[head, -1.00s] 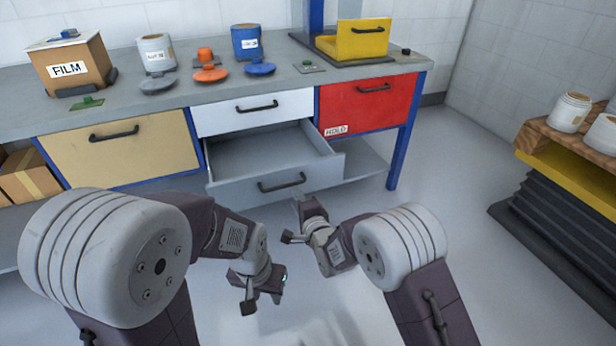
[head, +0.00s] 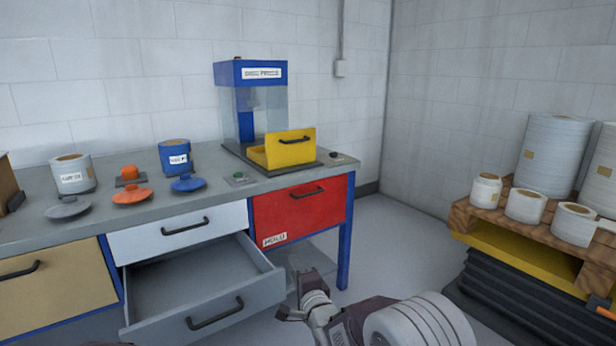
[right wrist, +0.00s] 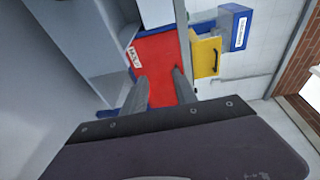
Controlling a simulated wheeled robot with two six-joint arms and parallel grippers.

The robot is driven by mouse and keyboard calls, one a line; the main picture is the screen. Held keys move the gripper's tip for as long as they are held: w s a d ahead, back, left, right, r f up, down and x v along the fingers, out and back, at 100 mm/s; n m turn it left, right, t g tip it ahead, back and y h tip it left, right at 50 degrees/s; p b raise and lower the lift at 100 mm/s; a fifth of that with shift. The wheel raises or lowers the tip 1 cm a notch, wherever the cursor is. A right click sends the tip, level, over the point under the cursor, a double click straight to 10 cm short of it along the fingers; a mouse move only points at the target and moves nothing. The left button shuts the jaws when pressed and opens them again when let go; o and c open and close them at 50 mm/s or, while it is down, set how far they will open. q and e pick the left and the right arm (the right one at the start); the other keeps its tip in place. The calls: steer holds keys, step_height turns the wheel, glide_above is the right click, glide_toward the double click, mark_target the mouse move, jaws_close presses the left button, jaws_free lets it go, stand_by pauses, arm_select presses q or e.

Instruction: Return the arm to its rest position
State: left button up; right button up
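My right gripper (head: 303,297) is low in front of the bench in the head view, just right of the open grey drawer (head: 200,303). In the right wrist view its two fingers (right wrist: 160,85) stand apart with nothing between them, and the red drawer front (right wrist: 158,60) shows beyond them. My right arm comes in from the bottom right of the head view.
The bench (head: 220,204) carries white (head: 73,174) and blue (head: 174,157) canisters, loose lids and a press (head: 250,72) with a yellow drawer (head: 290,148). A pallet (head: 480,222) with white rolls stands at right. Floor between is clear.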

steer(key=s+d+f+n+g+h, duration=0.1)
steer(key=s+d+f+g+h, duration=0.2)
steer(key=d, duration=0.6)
steer(key=s+d+n+g+h, duration=0.1)
steer(key=s+d+h, duration=0.1)
steer(key=s+d, duration=0.5)
steer(key=s+d+f+n+g, duration=0.3)
steer(key=s+f+n+g, duration=0.25)
steer(key=s, duration=0.45)
steer(key=s+d+f+n+g, duration=0.2)
steer(key=s+f+n+g, duration=0.4)
steer(key=s, duration=0.5)
step_height(320, 180, up, 36)
steer(key=s+p, duration=0.1)
steer(key=p, duration=3.6)
steer(key=shift+r+t+h, duration=0.15)
steer(key=shift+t+h, duration=0.15)
steer(key=shift+t, duration=0.05)
